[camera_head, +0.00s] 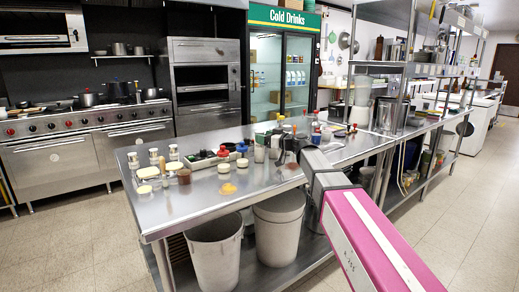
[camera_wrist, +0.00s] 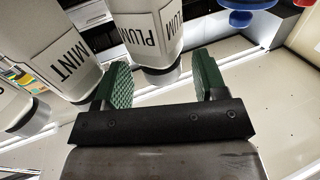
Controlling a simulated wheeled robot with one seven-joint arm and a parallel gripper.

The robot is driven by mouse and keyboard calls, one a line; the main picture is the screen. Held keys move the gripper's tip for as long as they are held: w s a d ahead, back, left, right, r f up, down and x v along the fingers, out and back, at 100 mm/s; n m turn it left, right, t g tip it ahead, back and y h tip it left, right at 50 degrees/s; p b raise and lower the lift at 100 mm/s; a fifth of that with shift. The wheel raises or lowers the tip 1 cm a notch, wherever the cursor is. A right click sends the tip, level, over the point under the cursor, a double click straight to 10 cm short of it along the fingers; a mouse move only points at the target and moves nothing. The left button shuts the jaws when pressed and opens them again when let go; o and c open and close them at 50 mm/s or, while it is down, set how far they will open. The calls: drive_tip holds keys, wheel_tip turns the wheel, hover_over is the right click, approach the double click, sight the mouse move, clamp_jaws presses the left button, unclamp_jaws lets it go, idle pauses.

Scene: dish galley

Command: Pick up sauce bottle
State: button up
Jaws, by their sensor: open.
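My gripper (camera_wrist: 160,66) is open, its two green-padded fingers spread apart. A white sauce bottle labelled PLUM (camera_wrist: 150,38) shows upside down in the wrist view, between and just beyond the fingertips. I cannot tell whether it touches either pad. A second white bottle labelled MINT (camera_wrist: 58,58) is close to the left finger. Part of another pale bottle (camera_wrist: 12,105) shows at the left edge. The PLUM bottle cannot be made out there.
Small jars (camera_head: 173,152) and a yellow patch (camera_head: 228,188) are on the table's left part. A red-topped bottle (camera_head: 316,133) stands right of my gripper. Shelving posts (camera_head: 408,60) rise at the right. Grey bins (camera_head: 279,228) stand below.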

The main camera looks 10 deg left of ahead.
drive_tip(key=x, duration=0.3)
drive_tip(key=shift+d, duration=0.1)
drive_tip(key=c, duration=1.1)
